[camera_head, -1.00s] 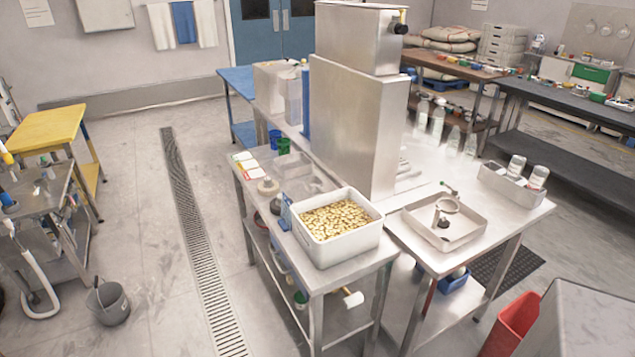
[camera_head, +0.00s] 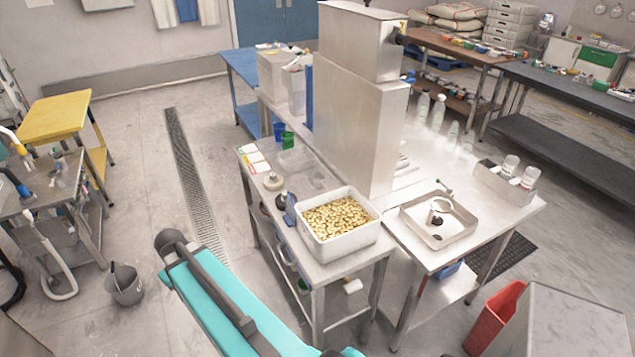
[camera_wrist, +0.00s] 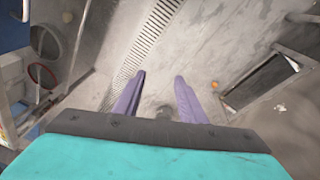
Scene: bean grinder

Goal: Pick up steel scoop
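I cannot pick out a steel scoop for certain in either view. A shallow metal tray (camera_head: 408,222) on the right-hand steel table holds a pale round cup-like piece (camera_head: 440,206) with a dark spot beside it; its exact kind is too small to tell. A white bin of pale beans (camera_head: 338,243) stands on the nearer steel table, with no scoop visible in it. My gripper (camera_wrist: 160,76) shows in the wrist view as two purple fingers spread apart, empty, over bare floor. My teal arm enters the head view from below, left of the tables; its fingers are hidden there.
A tall steel machine (camera_head: 357,120) stands behind the bean bin. A red bin (camera_head: 494,318) and a grey box (camera_head: 565,325) stand at the lower right. A grey bucket (camera_head: 124,286) is on the floor at left. Open floor with a drain grate (camera_head: 190,180) lies left of the tables.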

